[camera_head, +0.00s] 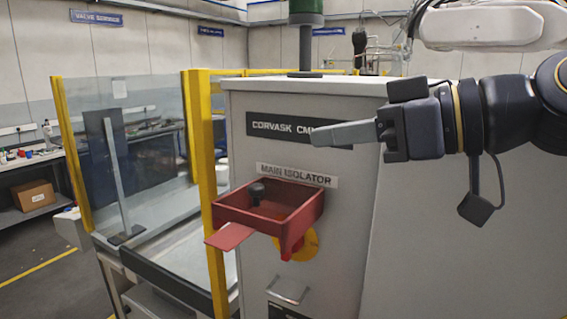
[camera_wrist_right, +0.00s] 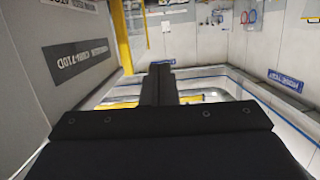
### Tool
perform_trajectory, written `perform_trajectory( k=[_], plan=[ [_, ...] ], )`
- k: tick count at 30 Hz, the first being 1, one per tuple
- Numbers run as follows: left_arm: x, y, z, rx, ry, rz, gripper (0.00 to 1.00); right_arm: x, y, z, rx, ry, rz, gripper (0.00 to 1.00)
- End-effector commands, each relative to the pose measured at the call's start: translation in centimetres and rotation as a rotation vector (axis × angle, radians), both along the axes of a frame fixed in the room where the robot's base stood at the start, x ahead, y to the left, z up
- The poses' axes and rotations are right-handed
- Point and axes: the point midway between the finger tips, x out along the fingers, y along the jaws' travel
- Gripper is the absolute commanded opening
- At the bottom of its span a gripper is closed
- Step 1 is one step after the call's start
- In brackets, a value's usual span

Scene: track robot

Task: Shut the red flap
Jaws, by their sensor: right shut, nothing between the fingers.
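The red flap (camera_head: 268,207) is a hollow, tray-like red cover on the front of a grey cabinet, below the "MAIN ISOLATOR" label (camera_head: 297,175). It stands open, sticking out from the cabinet with its hollow side up. A flat red tab (camera_head: 230,236) juts from its near left side. A black knob (camera_head: 257,191) shows within its outline, and a yellow disc (camera_head: 301,244) shows partly behind it. My right gripper (camera_head: 322,135) is shut and empty, pointing left, above and right of the flap, apart from it. Its fingers (camera_wrist_right: 160,85) show in the wrist view, without the flap. My left gripper is out of view.
The grey cabinet (camera_head: 340,225) has a metal handle (camera_head: 288,291) below the flap. A yellow post (camera_head: 203,170) and clear guard panel (camera_head: 140,130) stand on its left. Free space lies in front of the flap.

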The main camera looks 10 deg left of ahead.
Motion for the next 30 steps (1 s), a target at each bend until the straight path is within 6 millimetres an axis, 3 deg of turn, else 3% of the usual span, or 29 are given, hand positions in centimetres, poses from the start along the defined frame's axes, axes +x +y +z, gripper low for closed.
perform_trajectory(
  k=[14,21,30],
  plan=[
    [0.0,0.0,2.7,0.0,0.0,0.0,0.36,3.1,8.6,-2.2,-0.005,0.005,-0.001,0.0],
    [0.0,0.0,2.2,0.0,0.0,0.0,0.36,2.9,8.3,-5.7,-0.003,0.002,-0.006,0.0],
    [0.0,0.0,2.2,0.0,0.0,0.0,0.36,2.9,8.3,-6.4,-0.002,0.002,-0.006,0.0]
  ],
)
